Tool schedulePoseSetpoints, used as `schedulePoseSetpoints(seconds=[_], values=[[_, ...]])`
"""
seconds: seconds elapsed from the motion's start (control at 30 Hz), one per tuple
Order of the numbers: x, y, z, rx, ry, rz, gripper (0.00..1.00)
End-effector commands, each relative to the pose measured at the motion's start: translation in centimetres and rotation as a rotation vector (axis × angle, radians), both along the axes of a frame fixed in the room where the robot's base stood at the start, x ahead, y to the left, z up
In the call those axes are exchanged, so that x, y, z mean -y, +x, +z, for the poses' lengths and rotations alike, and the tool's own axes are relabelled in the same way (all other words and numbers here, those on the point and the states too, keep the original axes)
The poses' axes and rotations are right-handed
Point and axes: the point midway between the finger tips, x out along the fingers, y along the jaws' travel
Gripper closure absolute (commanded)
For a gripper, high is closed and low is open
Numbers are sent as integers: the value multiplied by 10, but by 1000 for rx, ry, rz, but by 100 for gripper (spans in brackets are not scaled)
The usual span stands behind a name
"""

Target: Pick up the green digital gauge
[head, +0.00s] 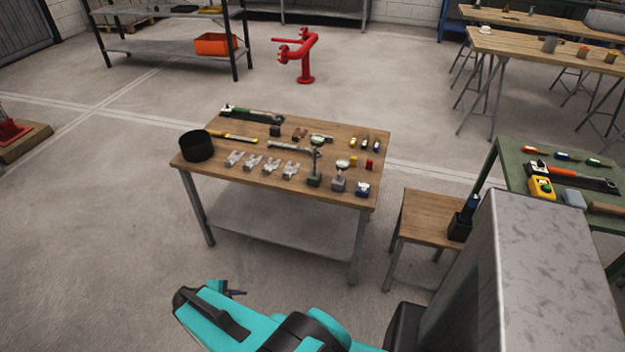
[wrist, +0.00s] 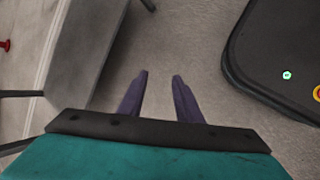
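A small gauge with a green body (head: 315,180) stands upright at the front right of the wooden table (head: 222,172); it looks like the green digital gauge, though its face is too small to read. A grey gauge (head: 338,183) and a blue gauge (head: 362,189) stand to its right. My gripper (wrist: 158,77) is open in the wrist view, its two purple fingers apart with only bare floor between them. In the head view my gripper (head: 237,292) is partly hidden by my turquoise arm, low in front of the table and well apart from the gauges.
A wooden stool (head: 425,212) stands right of the table, near a green bench (head: 520,165). Floor in front is clear.

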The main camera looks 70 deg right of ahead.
Motion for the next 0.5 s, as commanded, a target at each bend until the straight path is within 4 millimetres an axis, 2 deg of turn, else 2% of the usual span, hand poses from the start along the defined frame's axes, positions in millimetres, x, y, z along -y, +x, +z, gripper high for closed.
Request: schedulePoseSetpoints(seconds=[0.03,0.1,0.3,0.5], values=[[23,2,4,0,-39,27,69],[52,6,14,-8,-94,72,69],[132,9,47,-56,-250,199,69],[204,3,86,-145,-400,323,69]])
